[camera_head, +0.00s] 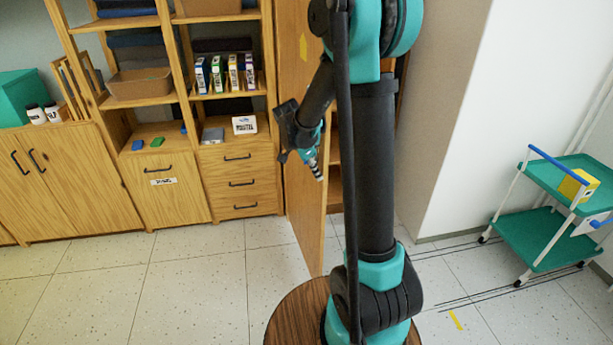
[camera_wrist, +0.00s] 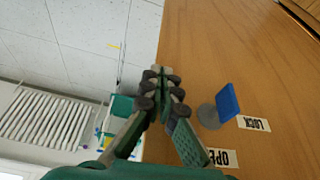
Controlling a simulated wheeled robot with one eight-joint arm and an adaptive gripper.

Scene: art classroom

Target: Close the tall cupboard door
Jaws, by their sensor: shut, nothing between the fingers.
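The tall cupboard door (camera_head: 303,215) is a wooden panel that stands open, sticking out from the cupboard into the room. In the wrist view the door (camera_wrist: 240,45) fills the right side. It bears a blue turn handle (camera_wrist: 228,102) on a grey round base, between labels reading LOCK and what looks like OPEN. My gripper (camera_head: 318,170) overlaps the door in the head view. In the wrist view my gripper (camera_wrist: 160,82) is shut and empty, its fingertips left of the blue handle. I cannot tell whether it touches the door. My arm hides much of the cupboard interior.
Wooden shelves with boxes and books stand left of the door, above drawers (camera_head: 235,183) and low cabinets (camera_head: 60,180). A green-shelved trolley (camera_head: 545,238) stands by the right wall. The tiled floor (camera_head: 190,280) left of the door is clear.

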